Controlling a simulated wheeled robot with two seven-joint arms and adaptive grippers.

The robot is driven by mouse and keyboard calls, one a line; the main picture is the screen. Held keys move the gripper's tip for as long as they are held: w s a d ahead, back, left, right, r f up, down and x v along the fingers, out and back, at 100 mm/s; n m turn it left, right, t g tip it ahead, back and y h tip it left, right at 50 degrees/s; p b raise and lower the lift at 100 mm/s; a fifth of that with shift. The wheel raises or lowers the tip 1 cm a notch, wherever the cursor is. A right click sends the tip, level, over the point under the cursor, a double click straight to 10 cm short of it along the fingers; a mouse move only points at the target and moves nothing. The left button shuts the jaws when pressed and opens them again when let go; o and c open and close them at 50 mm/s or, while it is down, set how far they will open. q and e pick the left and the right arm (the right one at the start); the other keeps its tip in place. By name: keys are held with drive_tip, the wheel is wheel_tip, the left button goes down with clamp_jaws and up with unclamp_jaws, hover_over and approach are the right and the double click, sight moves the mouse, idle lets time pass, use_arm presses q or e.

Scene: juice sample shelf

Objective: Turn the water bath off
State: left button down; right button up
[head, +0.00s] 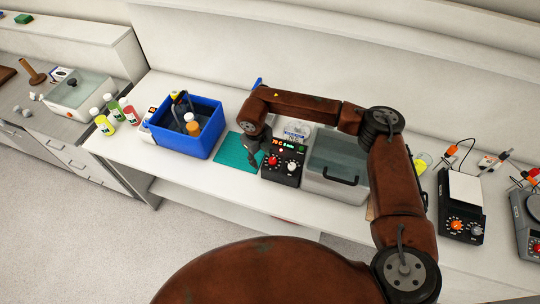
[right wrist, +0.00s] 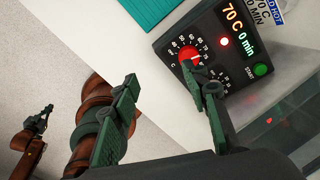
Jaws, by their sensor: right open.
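The water bath (head: 335,183) is a grey tank with a clear lid and black handle. Its black control box (head: 283,174) is on its left side and also shows in the right wrist view (right wrist: 172,48). The display (right wrist: 238,30) reads 70 C and 0 min, and a red lamp is lit below it. The red knob (right wrist: 187,54) has a temperature scale; a second knob is partly hidden by my finger. A green START button (right wrist: 261,69) is beside it. My right gripper (right wrist: 160,76) is open, one fingertip close to the red knob; contact is unclear. My left gripper (right wrist: 38,120) appears small in the wrist view.
A teal mat (head: 236,151) and a blue bin (head: 207,147) with bottles are left of the control box. Several bottles stand farther left. A black device with an orange knob (head: 456,225) stands to the right. The bench is narrow at its front edge.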

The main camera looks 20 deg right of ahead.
sight(272, 160)
drive_tip(key=shift+h, duration=0.5)
drive_tip(key=d+f, duration=0.1)
drive_tip(key=w+d+f+p, duration=0.1)
drive_tip(key=d+f, duration=0.1)
drive_tip(key=w+d+f, duration=0.1)
drive_tip(key=shift+w+d+f+p, duration=0.2)
drive_tip(key=shift+f+p, duration=0.1)
drive_tip(key=shift+f, duration=0.1)
drive_tip(key=shift+x, duration=0.75)
drive_tip(key=shift+c, duration=0.4)
clamp_jaws()
